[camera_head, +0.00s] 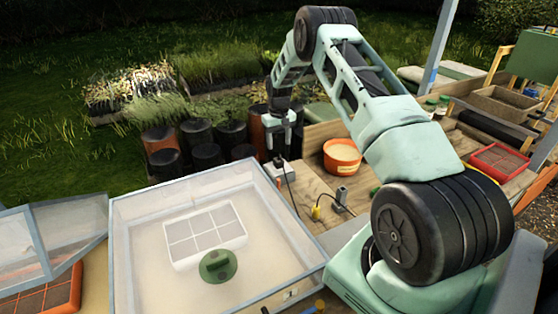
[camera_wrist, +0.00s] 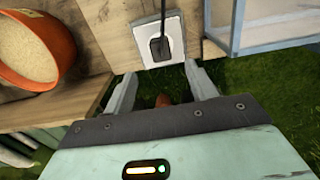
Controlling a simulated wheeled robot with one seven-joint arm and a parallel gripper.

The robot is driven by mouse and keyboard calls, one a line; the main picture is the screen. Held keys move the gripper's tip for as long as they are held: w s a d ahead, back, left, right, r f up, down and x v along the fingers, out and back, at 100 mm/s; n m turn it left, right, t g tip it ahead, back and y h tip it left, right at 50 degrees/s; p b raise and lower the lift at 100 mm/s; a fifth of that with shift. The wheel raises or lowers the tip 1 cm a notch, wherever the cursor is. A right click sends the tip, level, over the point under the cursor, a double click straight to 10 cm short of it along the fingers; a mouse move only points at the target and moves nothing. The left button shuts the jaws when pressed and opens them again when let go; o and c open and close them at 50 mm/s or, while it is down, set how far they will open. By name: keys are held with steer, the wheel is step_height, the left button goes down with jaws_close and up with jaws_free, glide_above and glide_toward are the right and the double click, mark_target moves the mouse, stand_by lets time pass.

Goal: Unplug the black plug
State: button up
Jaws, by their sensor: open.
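The black plug (camera_wrist: 160,47) sits in a white socket plate (camera_wrist: 176,35) on a wooden board in the wrist view, with its dark cord running up from it. In the head view the white socket box (camera_head: 284,173) is at the bench's left edge, beneath my gripper (camera_head: 278,150), which largely hides the plug there. In the wrist view my gripper (camera_wrist: 160,72) is open and empty. Its two fingers are on either side of and just short of the plug, which lies ahead of the gap, apart from them as far as I can see.
An orange pot (camera_head: 341,163) of pale grain stands right of the socket. A yellow plug (camera_head: 316,212) and a grey item (camera_head: 342,195) lie on the bench. A clear-walled frame (camera_head: 120,240) stands in front. Black pots (camera_head: 207,158) stand behind left.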

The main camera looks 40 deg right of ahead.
mark_target(279, 159)
steer(key=shift+f, duration=0.1)
step_height(279, 159, down, 9)
steer(key=b, duration=0.5)
stand_by(0.3)
steer(key=shift+b, duration=0.55)
stand_by(1.1)
jaws_close()
steer(key=shift+r, duration=0.2)
steer(key=shift+r+p, duration=1.4)
steer(key=shift+r, duration=1.55)
